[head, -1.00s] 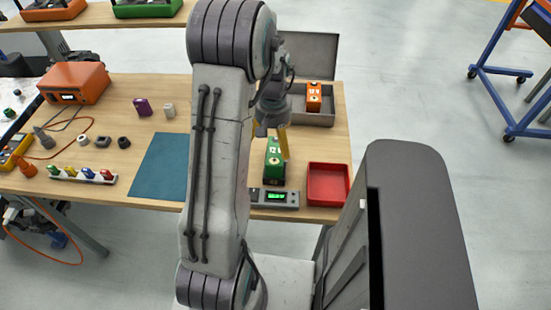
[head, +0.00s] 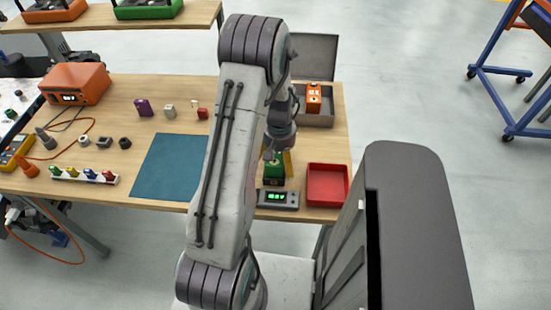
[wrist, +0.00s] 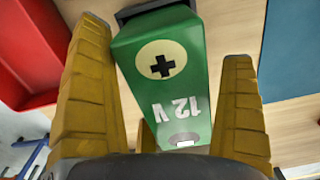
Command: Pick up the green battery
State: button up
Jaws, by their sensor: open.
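The green battery (head: 273,169) stands upright on the wooden table, at the grey device with a lit green display (head: 278,198); I cannot tell whether it rests on the device or just behind it. In the wrist view the green battery (wrist: 168,70) shows its top with a cream disc, a black cross and "12 V". My gripper (head: 279,160) is open over it. In the wrist view the yellow fingers of my gripper (wrist: 164,65) lie on either side of the battery, which is turned slightly between them. In the head view my arm partly hides the battery.
A red tray (head: 328,184) lies close to the right of the battery. A grey open case (head: 318,121) with an orange battery (head: 313,97) stands behind. A teal mat (head: 168,166) lies to the left. My arm hides part of the table.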

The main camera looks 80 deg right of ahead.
jog(key=shift+c, duration=0.2)
jog(key=c, duration=1.2)
jog(key=shift+d, duration=0.1)
jog(key=shift+c, duration=0.6)
jog(key=shift+r, duration=0.2)
